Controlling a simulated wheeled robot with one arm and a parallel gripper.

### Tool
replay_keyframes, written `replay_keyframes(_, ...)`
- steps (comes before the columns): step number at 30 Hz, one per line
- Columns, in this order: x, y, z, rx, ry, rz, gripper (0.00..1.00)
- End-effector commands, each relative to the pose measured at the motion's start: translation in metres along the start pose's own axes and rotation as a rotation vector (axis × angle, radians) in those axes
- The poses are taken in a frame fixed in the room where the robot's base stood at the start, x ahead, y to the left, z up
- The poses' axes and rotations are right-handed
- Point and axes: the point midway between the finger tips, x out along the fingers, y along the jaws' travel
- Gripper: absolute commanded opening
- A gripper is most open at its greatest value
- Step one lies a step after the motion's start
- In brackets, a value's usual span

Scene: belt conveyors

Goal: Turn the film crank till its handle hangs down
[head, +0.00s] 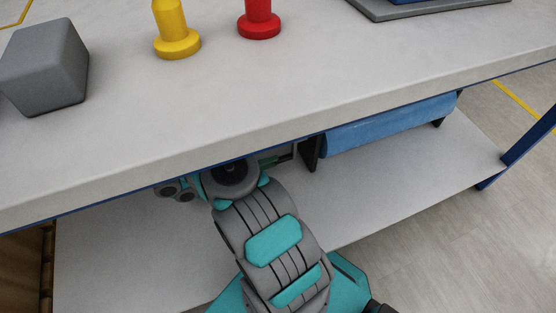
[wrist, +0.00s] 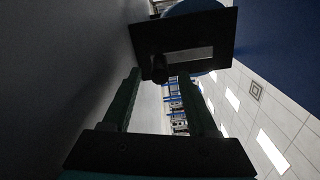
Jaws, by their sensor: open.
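The blue film roll (head: 390,125) hangs under the tabletop, with a black end bracket (head: 314,152) at its left end. In the wrist view the bracket (wrist: 218,30) is a dark plate with a pale grey bar (wrist: 190,56), seemingly the crank arm, across it. A short dark handle (wrist: 159,70) sticks out at the bar's left end. My gripper (wrist: 161,78) is open, and the handle shows between its fingertips; I cannot tell whether they touch it. In the head view the gripper (head: 287,153) is under the table edge, left of the bracket, mostly hidden by my arm and the tabletop.
The tabletop (head: 330,80) overhangs close above my arm. On it stand a grey block (head: 44,68), a yellow peg (head: 174,30) and a red peg (head: 259,20). A lower shelf (head: 400,175) lies below, mostly bare. A blue table leg (head: 525,145) stands at the right.

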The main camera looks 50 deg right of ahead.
Motion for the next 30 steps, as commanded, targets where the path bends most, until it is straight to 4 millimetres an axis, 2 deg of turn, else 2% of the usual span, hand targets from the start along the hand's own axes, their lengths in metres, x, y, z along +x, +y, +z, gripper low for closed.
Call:
replay_keyframes(3, -0.020, 0.001, 0.001, 0.002, -0.002, 0.003, 0.59)
replay_keyframes(9, -0.036, 0.001, 0.000, 0.000, 0.000, 0.003, 0.59)
replay_keyframes(30, -0.038, 0.001, 0.000, -0.001, 0.001, 0.002, 0.59)
